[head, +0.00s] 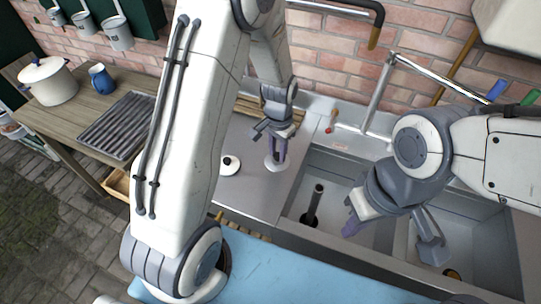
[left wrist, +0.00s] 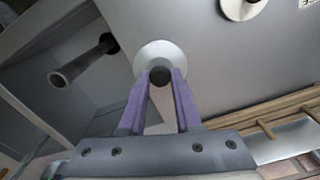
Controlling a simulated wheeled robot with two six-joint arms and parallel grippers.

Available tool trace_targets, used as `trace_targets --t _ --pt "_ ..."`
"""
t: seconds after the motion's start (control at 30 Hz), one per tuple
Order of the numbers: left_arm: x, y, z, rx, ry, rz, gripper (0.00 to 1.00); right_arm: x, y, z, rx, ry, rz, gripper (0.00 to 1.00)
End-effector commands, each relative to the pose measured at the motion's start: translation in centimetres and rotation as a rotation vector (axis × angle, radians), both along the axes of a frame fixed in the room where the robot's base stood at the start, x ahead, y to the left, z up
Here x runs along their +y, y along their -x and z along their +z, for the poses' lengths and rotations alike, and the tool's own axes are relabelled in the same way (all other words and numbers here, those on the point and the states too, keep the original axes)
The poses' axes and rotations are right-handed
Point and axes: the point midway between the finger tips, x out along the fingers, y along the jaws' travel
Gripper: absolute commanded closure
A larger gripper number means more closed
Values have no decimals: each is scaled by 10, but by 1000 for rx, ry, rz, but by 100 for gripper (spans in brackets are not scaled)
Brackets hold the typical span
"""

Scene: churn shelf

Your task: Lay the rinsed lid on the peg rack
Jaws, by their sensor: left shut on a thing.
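My left gripper (head: 277,158) points down over the steel drainboard (head: 245,195), beside the sink. Its purple fingers are shut on the dark knob of a small pale round lid (head: 273,167). The left wrist view shows this lid (left wrist: 152,53) beyond the fingertips (left wrist: 160,76); I cannot tell whether it touches the drainboard. A second pale lid (head: 230,166) with a dark knob lies on the drainboard to the left.
The sink (head: 330,178) has a dark upright pipe (head: 313,203) in its left basin and a tap (head: 378,95) behind. A wooden table (head: 75,125) at left holds a ribbed tray (head: 117,125), a white pot (head: 47,80) and a blue jug (head: 101,79). The front drainboard is clear.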

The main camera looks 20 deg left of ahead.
Motion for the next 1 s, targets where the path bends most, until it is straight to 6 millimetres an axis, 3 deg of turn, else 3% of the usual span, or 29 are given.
trace_targets --t 0.1,0.23,0.47,0.97,1.0 --pt "17 -5 -9 2 0 4 100 0 0 6 0 0 0 100" --pt "24 -8 -16 1 0 1 100 0 0 8 0 0 -1 100" --pt "25 -7 -44 4 0 -1 100 0 0 18 0 0 -1 100" --pt "24 -8 -56 -1 0 -1 100 0 0 18 0 0 -1 100" --pt "24 -8 -55 -1 0 -1 60 0 0 19 0 0 -1 100"
